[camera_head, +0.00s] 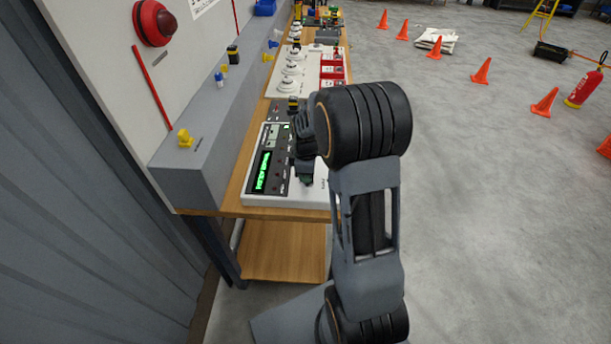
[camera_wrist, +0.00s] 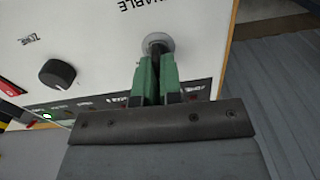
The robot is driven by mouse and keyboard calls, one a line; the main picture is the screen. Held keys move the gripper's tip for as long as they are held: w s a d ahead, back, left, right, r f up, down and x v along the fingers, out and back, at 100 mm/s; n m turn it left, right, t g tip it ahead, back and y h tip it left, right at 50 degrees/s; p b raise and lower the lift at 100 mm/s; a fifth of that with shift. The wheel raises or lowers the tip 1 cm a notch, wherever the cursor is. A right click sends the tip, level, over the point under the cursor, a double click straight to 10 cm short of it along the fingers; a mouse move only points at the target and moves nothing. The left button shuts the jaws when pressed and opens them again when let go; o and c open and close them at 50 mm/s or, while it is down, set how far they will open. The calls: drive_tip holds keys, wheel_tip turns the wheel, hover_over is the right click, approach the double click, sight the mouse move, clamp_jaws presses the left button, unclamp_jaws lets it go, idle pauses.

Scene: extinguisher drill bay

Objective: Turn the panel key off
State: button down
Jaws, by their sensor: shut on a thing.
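The white control panel (camera_head: 285,197) lies on the wooden bench, with a lit green display facing the left. In the wrist view the panel face (camera_wrist: 105,50) shows a round grey key switch (camera_wrist: 164,40) near the printed word ENABLE. A dark key (camera_wrist: 156,48) stands in the switch. My gripper's green fingers (camera_wrist: 157,72) are shut on the key, and they hide most of it. In the head view my gripper (camera_head: 305,179) is low over the panel's near right part, and my arm covers some of the panel. The key cannot be made out there.
A black zone knob (camera_wrist: 57,74) stands on the panel beside the gripper. A grey ledge (camera_head: 190,170) with small coloured parts borders the bench (camera_head: 230,207) on the left. White round devices (camera_head: 290,69) and red boxes (camera_head: 332,72) lie farther back.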

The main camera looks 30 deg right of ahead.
drive_tip(key=shift+n, duration=0.5)
drive_tip(key=c, duration=1.3)
unclamp_jaws()
wheel_tip(320, 180, up, 14)
drive_tip(key=shift+f+b, duration=0.1)
drive_tip(key=shift+b, duration=0.45)
drive_tip(key=shift+s+a+m+t, duration=0.7)
drive_tip(key=shift+s+a+m, duration=0.75)
drive_tip(key=shift+s+m, duration=0.95)
drive_tip(key=shift+s+a+m+t, duration=0.7)
drive_tip(key=shift+s+a+m, duration=0.9)
drive_tip(key=shift+s, duration=1.45)
drive_tip(key=shift+s+a+m+t, duration=0.7)
drive_tip(key=shift+s+a+m, duration=0.6)
drive_tip(key=shift+s+m, duration=1.2)
